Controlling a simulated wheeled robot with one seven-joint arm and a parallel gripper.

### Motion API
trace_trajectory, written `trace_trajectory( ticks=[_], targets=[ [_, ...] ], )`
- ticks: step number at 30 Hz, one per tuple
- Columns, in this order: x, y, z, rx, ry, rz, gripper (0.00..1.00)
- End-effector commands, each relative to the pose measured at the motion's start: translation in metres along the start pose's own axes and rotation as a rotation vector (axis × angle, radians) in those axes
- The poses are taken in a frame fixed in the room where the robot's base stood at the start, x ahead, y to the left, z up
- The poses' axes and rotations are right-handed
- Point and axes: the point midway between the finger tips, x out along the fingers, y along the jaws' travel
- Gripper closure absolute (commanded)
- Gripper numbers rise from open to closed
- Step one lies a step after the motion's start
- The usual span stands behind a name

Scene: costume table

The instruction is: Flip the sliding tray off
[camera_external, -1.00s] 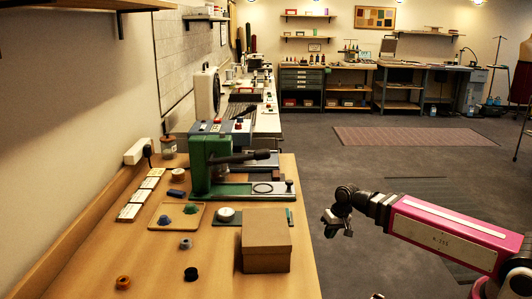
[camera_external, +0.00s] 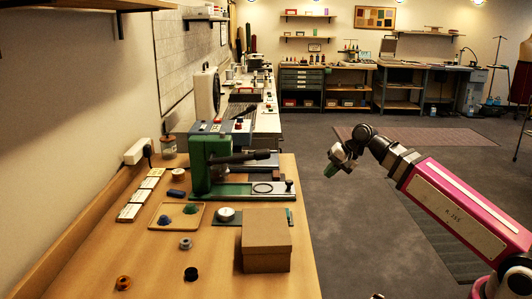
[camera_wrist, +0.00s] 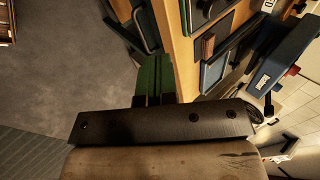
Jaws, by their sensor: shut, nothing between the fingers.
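The green press machine (camera_external: 212,160) stands on the wooden table in the external view. Its low green base plate (camera_external: 225,190) reaches right to the table's edge, with a dark ring on it and a small knob (camera_external: 289,186) at its right end. I take this plate to be the sliding tray, though I cannot tell for sure. My gripper (camera_external: 332,168) is in the air to the right of the table, apart from the plate. In the wrist view, its green fingers (camera_wrist: 154,76) are together and empty, with the table's edge beside them.
A brown box (camera_external: 266,243) stands at the table's right edge, in front of the machine. A wooden tray (camera_external: 158,222) with coloured pieces and several spools lie to the left. The wooden table (camera_external: 220,270) has bare room at the front. Open floor lies to the right.

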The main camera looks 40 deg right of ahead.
Motion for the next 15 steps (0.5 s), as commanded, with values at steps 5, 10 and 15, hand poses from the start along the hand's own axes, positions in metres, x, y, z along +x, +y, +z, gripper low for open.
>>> trace_trajectory(
  ticks=[5,10,15],
  targets=[
    [-0.027,-0.018,0.002,0.047,0.002,-0.046,1.00],
    [-0.038,-0.025,0.003,0.069,0.001,-0.065,1.00],
    [-0.040,-0.026,0.003,0.073,0.000,-0.069,1.00]
  ],
)
